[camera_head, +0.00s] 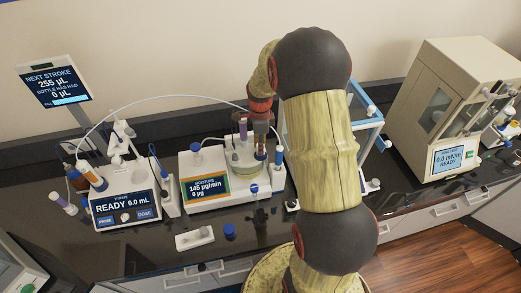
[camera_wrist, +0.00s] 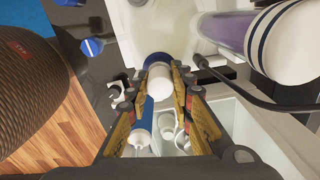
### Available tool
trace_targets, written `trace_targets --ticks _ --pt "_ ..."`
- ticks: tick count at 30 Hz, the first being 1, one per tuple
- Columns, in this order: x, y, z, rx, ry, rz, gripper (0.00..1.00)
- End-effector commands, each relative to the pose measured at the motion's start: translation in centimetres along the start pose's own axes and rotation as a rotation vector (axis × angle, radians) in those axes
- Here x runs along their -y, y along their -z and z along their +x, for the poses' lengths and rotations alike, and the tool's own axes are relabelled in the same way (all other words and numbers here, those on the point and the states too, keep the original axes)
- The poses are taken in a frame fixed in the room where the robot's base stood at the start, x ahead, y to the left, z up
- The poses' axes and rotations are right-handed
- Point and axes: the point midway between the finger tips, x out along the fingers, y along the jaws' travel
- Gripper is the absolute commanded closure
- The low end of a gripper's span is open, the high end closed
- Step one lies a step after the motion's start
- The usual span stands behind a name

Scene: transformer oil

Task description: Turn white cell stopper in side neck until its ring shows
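A white stopper-like cap (camera_wrist: 160,83) with a dark blue band (camera_wrist: 157,60) behind it lies between the fingertips in the wrist view. I take it to be the cell stopper. My gripper (camera_wrist: 160,73) has a fingertip close to each side of it; whether the pads touch it is unclear. No separate ring can be made out. In the head view my gripper (camera_head: 261,122) is above the right part of the white titrator with the 145 µg/min screen (camera_head: 207,187). The glass cell (camera_head: 246,170) is below and left of it. The stopper is hidden there.
A purple tube with a white striped end (camera_wrist: 285,42) and a black cable (camera_wrist: 235,92) are close right of the fingers. A dosing unit reading READY 0.0 mL (camera_head: 127,209) stands left. A blue cap (camera_head: 229,231) is on the black bench. A beige cabinet (camera_head: 447,100) stands right.

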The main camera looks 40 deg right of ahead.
Motion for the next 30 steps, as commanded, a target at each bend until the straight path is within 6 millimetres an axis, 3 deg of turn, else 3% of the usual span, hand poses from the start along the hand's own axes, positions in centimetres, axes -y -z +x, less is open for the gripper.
trace_targets --ticks 11,20,26,30 --pt "0.0 0.0 0.0 0.0 -0.001 -0.013 0.56" --pt "0.0 0.0 -0.1 0.0 0.0 -0.014 0.56" --pt "0.1 0.0 -2.1 0.0 0.003 -0.015 0.56" --pt "0.2 0.0 -4.9 0.001 0.005 -0.014 0.56"
